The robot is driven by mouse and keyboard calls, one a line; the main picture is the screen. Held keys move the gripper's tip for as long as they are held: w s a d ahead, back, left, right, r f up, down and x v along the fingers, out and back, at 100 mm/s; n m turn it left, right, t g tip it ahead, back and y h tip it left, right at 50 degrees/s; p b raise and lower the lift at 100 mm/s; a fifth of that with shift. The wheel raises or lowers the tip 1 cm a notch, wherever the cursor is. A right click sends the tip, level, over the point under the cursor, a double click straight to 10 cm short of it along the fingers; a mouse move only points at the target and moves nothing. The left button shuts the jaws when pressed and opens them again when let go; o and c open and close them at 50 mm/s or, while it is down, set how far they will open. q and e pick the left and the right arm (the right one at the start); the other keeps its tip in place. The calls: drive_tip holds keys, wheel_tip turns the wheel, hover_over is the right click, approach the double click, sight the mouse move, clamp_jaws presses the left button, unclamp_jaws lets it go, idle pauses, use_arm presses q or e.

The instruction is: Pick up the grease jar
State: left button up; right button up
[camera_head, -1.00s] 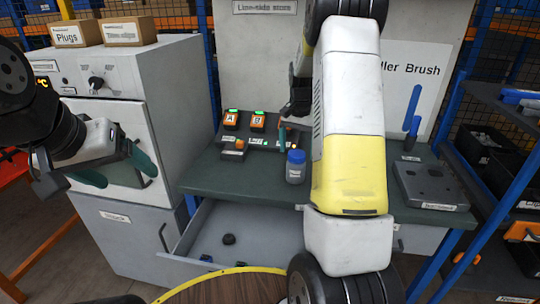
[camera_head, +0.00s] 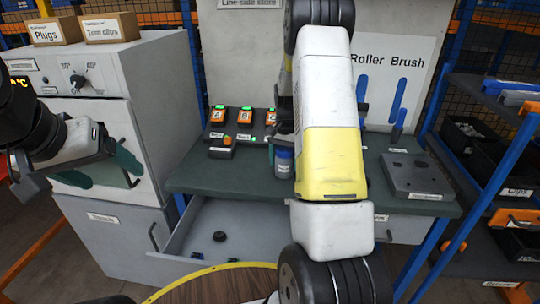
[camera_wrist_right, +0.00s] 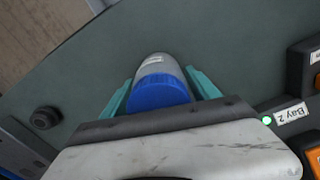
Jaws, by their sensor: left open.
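The grease jar (camera_head: 283,165), a grey jar with a blue lid, stands on the dark green worktop (camera_head: 240,185), partly hidden by my right arm. In the right wrist view the jar (camera_wrist_right: 163,88) lies between the two teal fingers of my right gripper (camera_wrist_right: 160,82), one on each side. I cannot tell whether the fingers touch it. In the head view my right gripper (camera_head: 284,137) is mostly hidden, just above the jar. My left gripper (camera_head: 105,175) is open and empty at the far left, before the grey cabinet (camera_head: 160,110).
Orange and black devices (camera_head: 242,122) stand behind the jar on the worktop. A grey fixture block (camera_head: 415,175) lies at the right. An open drawer (camera_head: 240,235) below the worktop holds small dark parts. A blue shelf rack (camera_head: 490,150) stands at the right.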

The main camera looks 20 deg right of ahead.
drive_tip(key=c, duration=1.3)
drive_tip(key=shift+r, duration=0.1)
